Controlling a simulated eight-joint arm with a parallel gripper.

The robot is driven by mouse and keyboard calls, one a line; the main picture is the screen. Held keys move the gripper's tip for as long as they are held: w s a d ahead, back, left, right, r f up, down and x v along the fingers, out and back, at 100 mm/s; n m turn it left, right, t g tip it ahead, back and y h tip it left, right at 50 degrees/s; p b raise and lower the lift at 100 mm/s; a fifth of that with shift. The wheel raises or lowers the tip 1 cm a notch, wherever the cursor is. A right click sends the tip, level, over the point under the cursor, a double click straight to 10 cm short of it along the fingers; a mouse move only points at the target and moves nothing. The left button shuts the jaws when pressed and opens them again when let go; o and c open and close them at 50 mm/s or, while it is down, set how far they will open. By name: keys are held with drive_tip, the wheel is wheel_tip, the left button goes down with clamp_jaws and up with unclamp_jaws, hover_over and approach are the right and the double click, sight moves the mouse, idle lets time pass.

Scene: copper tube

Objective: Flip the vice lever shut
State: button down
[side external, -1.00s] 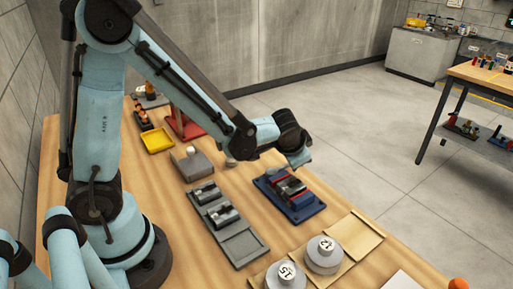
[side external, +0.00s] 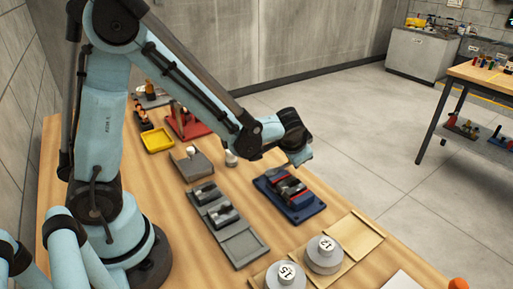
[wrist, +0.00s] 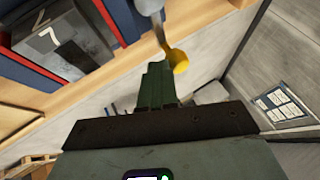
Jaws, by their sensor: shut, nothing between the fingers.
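The vice (side external: 313,212) is a blue base with red jaws on the wooden bench, centre right in the side view. It shows at the upper left of the wrist view (wrist: 25,65), with a grey block marked 7 (wrist: 62,40) between its jaws. A grey rod with a yellow knob (wrist: 179,62), seemingly the vice lever, reaches down from the top of the wrist view. My gripper (wrist: 157,68) is shut and empty, its green fingertips close to the knob; I cannot tell if they touch. In the side view, my gripper (side external: 303,160) is above the vice's far end.
A grey tray (side external: 243,247) with dark blocks lies left of the vice. Round weights (side external: 324,255) marked 12 and 15 stand on a wooden board in front. A grey block with a white knob (side external: 193,165), a yellow tray (side external: 158,140) and a red stand are farther back.

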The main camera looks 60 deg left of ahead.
drive_tip(key=a+n+g+y, duration=0.1)
drive_tip(key=n, duration=0.1)
drive_tip(key=w+a+n+g, duration=0.1)
drive_tip(key=n, duration=0.1)
drive_tip(key=shift+n+y, duration=0.3)
drive_tip(key=shift+y, duration=0.1)
drive_tip(key=a+n+g, duration=0.1)
drive_tip(key=n, duration=0.1)
drive_tip(key=a+n+g+y, duration=0.1)
drive_tip(key=n+g, duration=0.1)
drive_tip(key=shift+a+n, duration=0.2)
drive_tip(key=shift+n, duration=0.1)
drive_tip(key=shift+s+a+n, duration=0.15)
drive_tip(key=shift+a+n, duration=0.05)
drive_tip(key=shift+n, duration=0.1)
drive_tip(key=shift+s+a, duration=0.3)
drive_tip(key=shift+a, duration=0.2)
drive_tip(key=shift+s+a, duration=0.25)
drive_tip(key=shift+a, duration=0.25)
drive_tip(key=shift+s+a, duration=0.15)
drive_tip(key=w+d, duration=0.1)
drive_tip(key=w, duration=0.1)
drive_tip(key=w+d, duration=0.1)
drive_tip(key=w, duration=0.1)
drive_tip(key=shift+d+r, duration=0.3)
drive_tip(key=w+d+r, duration=0.1)
drive_tip(key=d+r, duration=0.4)
drive_tip(key=r, duration=0.2)
drive_tip(key=shift+w+r, duration=0.2)
drive_tip(key=shift+w, duration=0.2)
